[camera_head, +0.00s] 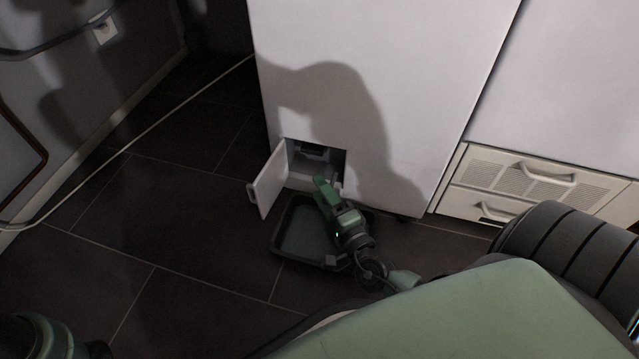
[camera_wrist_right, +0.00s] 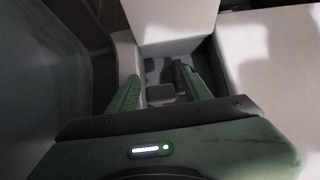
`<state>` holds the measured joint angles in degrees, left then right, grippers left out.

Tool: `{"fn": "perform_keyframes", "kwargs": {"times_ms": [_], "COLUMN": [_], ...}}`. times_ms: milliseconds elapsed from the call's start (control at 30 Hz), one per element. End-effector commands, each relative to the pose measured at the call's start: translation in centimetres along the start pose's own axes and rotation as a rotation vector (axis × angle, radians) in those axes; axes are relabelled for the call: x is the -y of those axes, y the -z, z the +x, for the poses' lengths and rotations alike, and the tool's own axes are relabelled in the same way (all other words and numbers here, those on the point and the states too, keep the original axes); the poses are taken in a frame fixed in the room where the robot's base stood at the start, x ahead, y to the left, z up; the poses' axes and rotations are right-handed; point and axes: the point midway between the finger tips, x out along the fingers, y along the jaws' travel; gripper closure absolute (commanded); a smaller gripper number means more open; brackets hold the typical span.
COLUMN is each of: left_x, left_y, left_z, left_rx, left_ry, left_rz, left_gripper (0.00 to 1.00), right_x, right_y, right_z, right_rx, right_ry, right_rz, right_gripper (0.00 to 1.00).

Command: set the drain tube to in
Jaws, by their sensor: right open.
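The small service compartment (camera_head: 318,153) low in the white machine is open, and its flap (camera_head: 271,181) is swung out to the left. My right gripper (camera_head: 328,190) is open just in front of it. In the right wrist view, the fingers of my gripper (camera_wrist_right: 160,88) stand apart, facing the recess (camera_wrist_right: 190,46). A dark, narrow shape (camera_wrist_right: 172,70) lies inside, between and beyond the fingertips. It may be the drain tube, but I cannot make out its position clearly. No object shows held. My left gripper is not in view.
A dark shallow tray (camera_head: 292,240) lies on the tiled floor below the compartment, partly under my right gripper. A pale cable (camera_head: 130,146) crosses the floor at left. A drawer unit (camera_head: 540,180) stands at right. The floor at left is mostly clear.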

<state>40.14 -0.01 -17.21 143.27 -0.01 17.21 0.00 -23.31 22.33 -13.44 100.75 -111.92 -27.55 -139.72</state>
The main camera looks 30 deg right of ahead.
Motion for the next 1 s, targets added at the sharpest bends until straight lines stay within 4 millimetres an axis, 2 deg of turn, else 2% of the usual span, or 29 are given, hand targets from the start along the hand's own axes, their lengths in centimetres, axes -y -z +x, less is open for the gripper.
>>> {"fn": "perform_keyframes", "kwargs": {"times_ms": [133,367,400,567,1000], "left_x": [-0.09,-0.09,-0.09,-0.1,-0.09], "left_y": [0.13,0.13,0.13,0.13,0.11], "left_z": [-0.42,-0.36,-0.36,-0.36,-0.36], "left_rx": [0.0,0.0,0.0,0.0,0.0], "left_ry": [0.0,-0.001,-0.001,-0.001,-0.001], "left_rz": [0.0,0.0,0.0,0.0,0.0], "left_gripper": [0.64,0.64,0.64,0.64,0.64], "right_x": [-0.02,0.07,0.07,0.06,0.04], "right_y": [0.03,0.03,0.03,0.03,0.02], "right_z": [0.9,0.98,0.98,0.97,0.95], "right_rx": [0.0,0.0,0.0,0.0,0.0], "right_ry": [0.001,0.0,0.0,0.0,0.0], "right_rz": [0.0,0.0,0.0,0.0,0.0], "right_gripper": [0.51,0.51,0.56,1.0,1.0]}}
